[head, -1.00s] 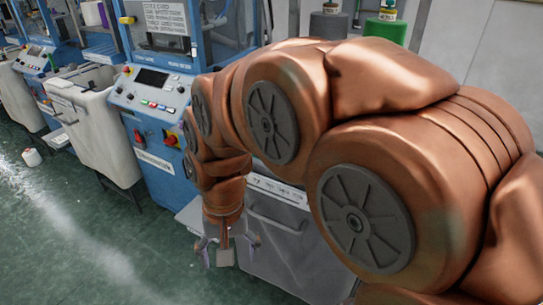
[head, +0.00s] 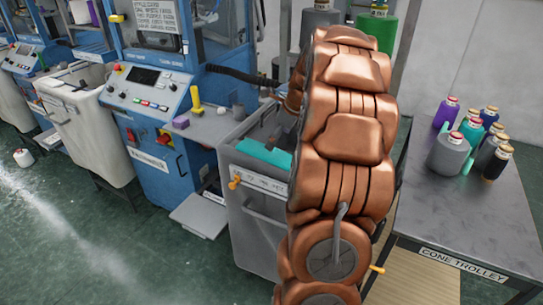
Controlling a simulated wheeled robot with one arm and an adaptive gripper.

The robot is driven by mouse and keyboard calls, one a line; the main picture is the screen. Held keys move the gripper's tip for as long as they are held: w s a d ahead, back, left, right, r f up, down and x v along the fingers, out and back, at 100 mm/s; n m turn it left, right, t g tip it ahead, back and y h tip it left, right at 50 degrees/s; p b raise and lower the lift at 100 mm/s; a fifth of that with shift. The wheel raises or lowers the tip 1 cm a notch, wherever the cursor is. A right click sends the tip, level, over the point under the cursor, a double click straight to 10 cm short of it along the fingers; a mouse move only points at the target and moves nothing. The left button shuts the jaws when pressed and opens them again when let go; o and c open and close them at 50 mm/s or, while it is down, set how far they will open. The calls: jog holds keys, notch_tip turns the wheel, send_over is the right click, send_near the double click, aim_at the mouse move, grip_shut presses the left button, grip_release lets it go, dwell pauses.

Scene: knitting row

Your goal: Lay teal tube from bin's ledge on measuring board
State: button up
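A teal piece (head: 264,152), seemingly the teal tube, lies at the near left part of the grey bin (head: 262,228), just inside its labelled front. Its right end runs behind my arm, so its full length is hidden. My arm stands in front of the bin's right side. My gripper seems to be the dark grey shape (head: 285,124) over the bin, left of the arm; it is mostly hidden, and its fingers do not show clearly. A flat pale board (head: 200,215) sits low in front of the blue machine, left of the bin; I cannot tell if it is the measuring board.
A cone trolley (head: 470,225) at right carries several bottles and cones. Green floor (head: 120,240) is open at front left.

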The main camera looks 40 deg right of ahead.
aim_at(272, 154)
jog(key=shift+d+f+m, duration=0.1)
jog(key=shift+d+m, duration=0.2)
jog(key=shift+d, duration=0.35)
jog(key=shift+d+f, duration=0.1)
jog(key=shift+f, duration=0.1)
jog(key=shift+p+x, duration=0.4)
jog(key=shift+x, duration=0.7)
jog(key=shift+w+f+p, duration=0.3)
jog(key=shift+f+p, duration=0.1)
jog(key=shift+f, duration=0.1)
jog(key=p+x, duration=0.1)
jog(key=x, duration=0.3)
jog(key=shift+w, duration=0.15)
jog(key=shift+r, duration=0.1)
jog(key=c, duration=0.9)
